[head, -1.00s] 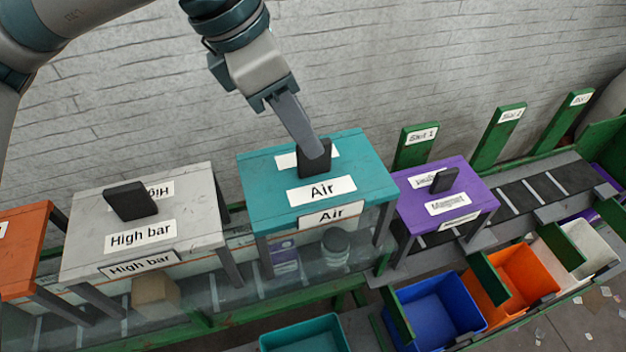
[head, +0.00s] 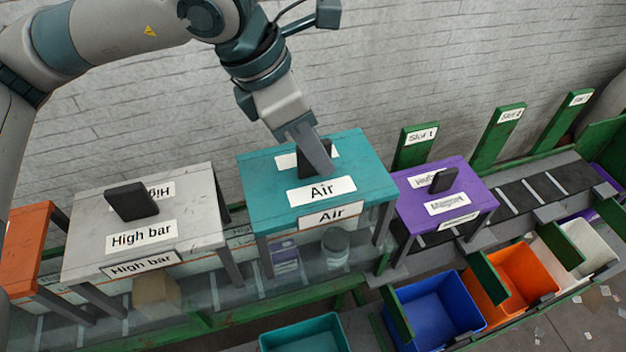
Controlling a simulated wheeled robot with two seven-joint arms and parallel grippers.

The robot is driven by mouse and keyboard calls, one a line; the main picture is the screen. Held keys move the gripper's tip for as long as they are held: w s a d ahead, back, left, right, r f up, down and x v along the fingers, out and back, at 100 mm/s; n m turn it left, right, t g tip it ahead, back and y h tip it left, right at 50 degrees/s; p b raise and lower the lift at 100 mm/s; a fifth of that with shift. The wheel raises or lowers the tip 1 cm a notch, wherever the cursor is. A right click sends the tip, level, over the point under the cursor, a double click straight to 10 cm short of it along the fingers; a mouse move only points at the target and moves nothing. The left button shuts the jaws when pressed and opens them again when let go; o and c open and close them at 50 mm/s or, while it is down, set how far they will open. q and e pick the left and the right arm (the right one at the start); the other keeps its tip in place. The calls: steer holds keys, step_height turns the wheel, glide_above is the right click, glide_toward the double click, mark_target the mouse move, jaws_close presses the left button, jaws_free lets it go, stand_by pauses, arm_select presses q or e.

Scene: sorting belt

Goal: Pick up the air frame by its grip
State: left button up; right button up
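The air frame (head: 260,183) is a teal-topped stand with "Air" labels and dark legs, standing over the belt in the middle of the head view. Its grip is a black upright block (head: 303,164) on the top. My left gripper (head: 318,160) comes down from above, its fingers at the grip and partly covering it. One finger shows in front of the block; the other is hidden, so I cannot tell whether they are closed on it. My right gripper is not in view.
The grey High bar frame (head: 85,225) stands to the left and the purple Magnet frame (head: 470,187) to the right, each with a black grip. A jar (head: 335,246) and small boxes lie on the belt. Teal, blue (head: 432,310) and orange bins stand in front.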

arm_select(q)
jaws_close()
stand_by(1.3)
